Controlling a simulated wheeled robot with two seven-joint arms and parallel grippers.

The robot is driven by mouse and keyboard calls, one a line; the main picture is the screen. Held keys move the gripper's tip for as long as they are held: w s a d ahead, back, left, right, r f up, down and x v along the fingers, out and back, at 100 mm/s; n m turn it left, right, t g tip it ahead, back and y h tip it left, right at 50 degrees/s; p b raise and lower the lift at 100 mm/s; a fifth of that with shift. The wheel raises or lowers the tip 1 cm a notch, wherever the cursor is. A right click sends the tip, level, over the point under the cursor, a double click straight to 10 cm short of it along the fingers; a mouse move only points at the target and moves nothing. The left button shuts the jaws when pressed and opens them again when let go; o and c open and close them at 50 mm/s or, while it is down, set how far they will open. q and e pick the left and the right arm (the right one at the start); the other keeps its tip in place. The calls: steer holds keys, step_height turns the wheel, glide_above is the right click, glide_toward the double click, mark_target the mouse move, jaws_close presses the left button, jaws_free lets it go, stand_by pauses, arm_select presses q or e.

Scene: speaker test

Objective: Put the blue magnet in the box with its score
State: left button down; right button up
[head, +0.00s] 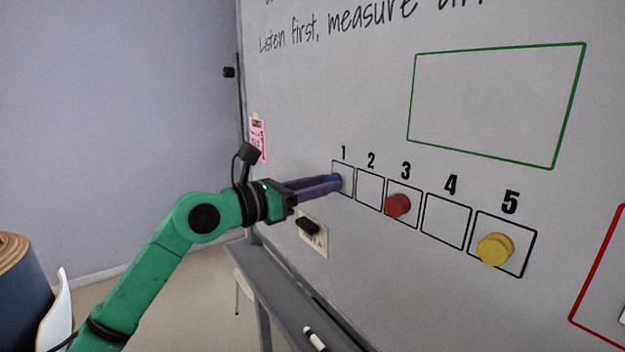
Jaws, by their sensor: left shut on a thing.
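My left gripper (334,183) reaches in from the left and is shut on the blue magnet (336,179), at the left edge of the box marked 1 (346,178). The fingers hide most of the magnet, and I cannot tell whether it touches the board. The red magnet (398,206) is in the box marked 3. The yellow magnet (495,248) is in the box marked 5. The box marked 2 (369,189) and the box marked 4 (446,221) are empty. My right gripper is not in view.
The whiteboard (345,100) carries a green outlined frame (410,98) above the boxes and part of a red one at right. A black eraser-like block (308,226) is on the board below my gripper. A marker (314,338) lies on the ledge (285,305).

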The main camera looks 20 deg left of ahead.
arm_select(q)
steer(key=shift+d, duration=0.2)
steer(key=shift+a, duration=0.15)
steer(key=shift+w+d, duration=0.1)
steer(key=shift+d, duration=0.1)
steer(key=shift+w+d, duration=0.25)
steer(key=shift+w, duration=0.05)
stand_by(0.7)
steer(key=shift+c, duration=2.2)
jaws_free()
steer(key=shift+o, duration=0.4)
steer(key=o, duration=0.3)
